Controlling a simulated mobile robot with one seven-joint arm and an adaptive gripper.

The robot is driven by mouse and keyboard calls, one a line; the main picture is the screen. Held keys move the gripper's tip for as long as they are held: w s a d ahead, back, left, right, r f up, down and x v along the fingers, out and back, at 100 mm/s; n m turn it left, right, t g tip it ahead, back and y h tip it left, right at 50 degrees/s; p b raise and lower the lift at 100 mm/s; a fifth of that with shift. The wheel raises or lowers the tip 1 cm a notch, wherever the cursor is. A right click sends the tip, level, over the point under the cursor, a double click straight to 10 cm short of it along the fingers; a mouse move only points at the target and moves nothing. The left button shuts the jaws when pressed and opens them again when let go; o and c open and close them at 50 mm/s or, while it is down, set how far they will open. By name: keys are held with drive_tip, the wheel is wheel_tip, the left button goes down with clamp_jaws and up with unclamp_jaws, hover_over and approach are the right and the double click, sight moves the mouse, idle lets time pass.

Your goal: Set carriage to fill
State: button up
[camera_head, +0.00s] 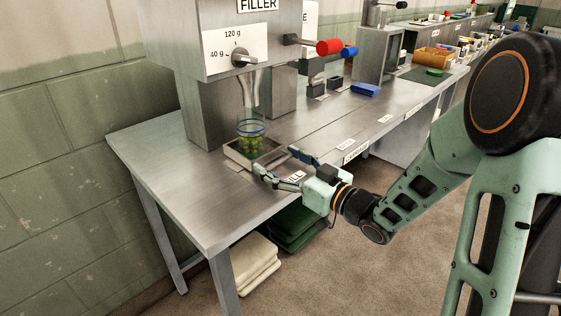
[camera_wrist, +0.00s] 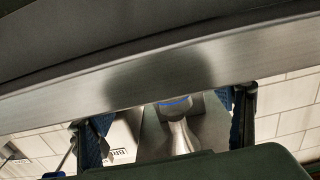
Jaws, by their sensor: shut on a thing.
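The carriage (camera_head: 234,155) is a shallow metal tray on the bench below the box marked FILLER (camera_head: 190,25). A clear container with a blue rim and green pieces inside (camera_head: 252,142) stands upright on it, under the clear spout (camera_head: 251,88). My gripper (camera_head: 274,163) is at the carriage's front edge, one finger to each side, and is shut on it. The exact contact is hard to see. In the wrist view my fingers (camera_wrist: 166,130) stand apart at left and right, with a blue-rimmed, pale tapered shape (camera_wrist: 178,125) between them.
The filler's front plate (camera_head: 222,48) reads 120 g and 40 g beside a knob (camera_head: 244,60). A blue block (camera_head: 365,89) lies farther along. The bench's front left (camera_head: 190,190) is clear.

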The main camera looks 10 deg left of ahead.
drive_tip(key=shift+s+a+f, duration=0.1)
drive_tip(key=shift+s+a, duration=0.1)
drive_tip(key=o, duration=1.7)
drive_tip(key=shift+c, duration=0.2)
drive_tip(key=shift+s+d, duration=0.25)
drive_tip(key=shift+d, duration=0.25)
drive_tip(key=v, duration=1.1)
drive_tip(key=shift+s, duration=0.1)
